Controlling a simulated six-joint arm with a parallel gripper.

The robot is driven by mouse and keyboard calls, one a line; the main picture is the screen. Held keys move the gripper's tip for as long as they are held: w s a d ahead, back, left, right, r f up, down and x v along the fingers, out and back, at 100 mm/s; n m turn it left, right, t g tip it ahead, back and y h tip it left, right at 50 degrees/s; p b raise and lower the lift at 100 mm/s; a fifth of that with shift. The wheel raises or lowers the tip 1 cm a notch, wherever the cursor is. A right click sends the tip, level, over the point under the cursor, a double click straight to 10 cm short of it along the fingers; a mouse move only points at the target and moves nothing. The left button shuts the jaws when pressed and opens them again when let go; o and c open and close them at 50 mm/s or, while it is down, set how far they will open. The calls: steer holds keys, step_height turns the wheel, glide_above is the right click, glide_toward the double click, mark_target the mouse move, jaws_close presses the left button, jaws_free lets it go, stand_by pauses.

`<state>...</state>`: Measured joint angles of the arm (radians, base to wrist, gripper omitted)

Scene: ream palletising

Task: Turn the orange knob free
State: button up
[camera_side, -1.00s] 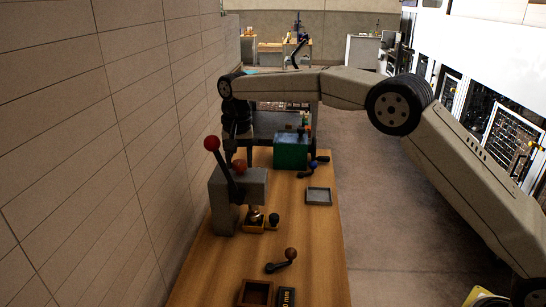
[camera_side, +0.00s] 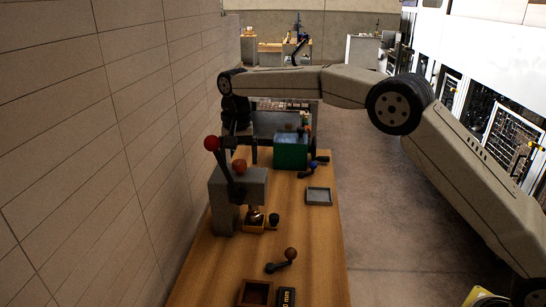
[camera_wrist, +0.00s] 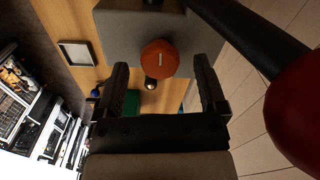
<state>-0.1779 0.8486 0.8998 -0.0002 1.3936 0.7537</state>
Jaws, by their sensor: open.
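The orange knob (camera_side: 240,166) sits on top of the grey press body (camera_side: 224,204) in the side view. In the wrist view the knob (camera_wrist: 160,59) is round, with a pale line mark on its face. My gripper (camera_wrist: 160,63) is open, with one dark finger to each side of the knob and visible gaps between. The knob lies between the fingertips in that view; I cannot tell whether they reach down to its height. In the side view the gripper is just above the press, small and dark, partly mixed with the background.
The press lever's red ball (camera_side: 211,143) stands close by the gripper and looms at right in the wrist view (camera_wrist: 299,112). A green box (camera_side: 290,152), a grey tray (camera_side: 319,196), a crank handle (camera_side: 282,262) and a wooden box (camera_side: 255,293) are on the bench. A wall runs along the left.

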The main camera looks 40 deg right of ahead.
mark_target(244, 162)
steer(key=shift+r, duration=3.65)
steer(key=shift+f, duration=0.1)
steer(key=shift+s+d+f+n, duration=0.3)
steer(key=shift+s+d+f, duration=0.05)
steer(key=shift+d+f, duration=0.15)
steer(key=s+d+f+n+t, duration=0.1)
steer(key=s+f, duration=0.4)
steer(key=s, duration=0.5)
steer(key=s+d+f+n, duration=0.3)
steer(key=s+d+f, duration=0.2)
steer(key=s, duration=0.5)
steer(key=s+d+f+n+t, duration=0.1)
steer(key=s+d+f+n, duration=0.1)
steer(key=s+f, duration=0.4)
steer(key=s+d, duration=0.1)
steer(key=s, duration=0.3)
steer(key=shift+d+f+t, duration=0.3)
